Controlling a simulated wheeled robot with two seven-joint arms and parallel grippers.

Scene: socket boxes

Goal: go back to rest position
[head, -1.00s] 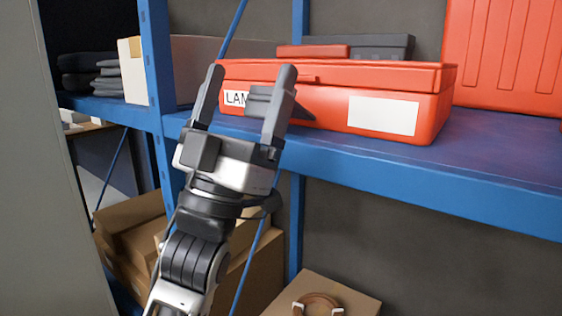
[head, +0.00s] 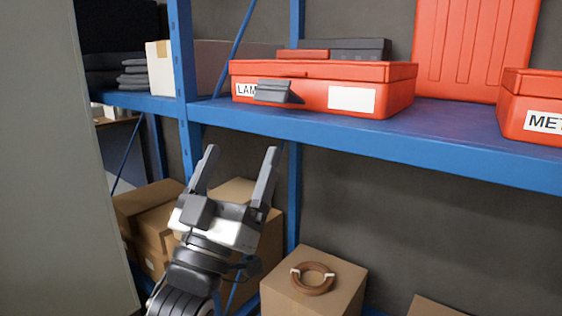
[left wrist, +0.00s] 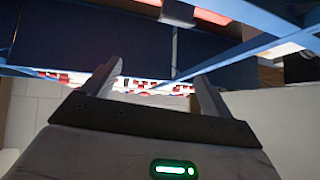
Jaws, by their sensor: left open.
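My left gripper (head: 240,168) is open and empty in the head view, its fingers pointing up. It is below the blue shelf, in front of the cardboard boxes, and apart from the red boxes. In the left wrist view its two fingers (left wrist: 155,85) are spread with nothing between them. My right gripper is not in view.
The blue shelf (head: 400,140) runs across the view. Another red box (head: 535,95) labelled "MET" is at the right, and a red panel (head: 470,50) stands behind. A brown ring (head: 313,280) lies on a cardboard box (head: 335,262) below. A grey panel (head: 60,190) fills the left side.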

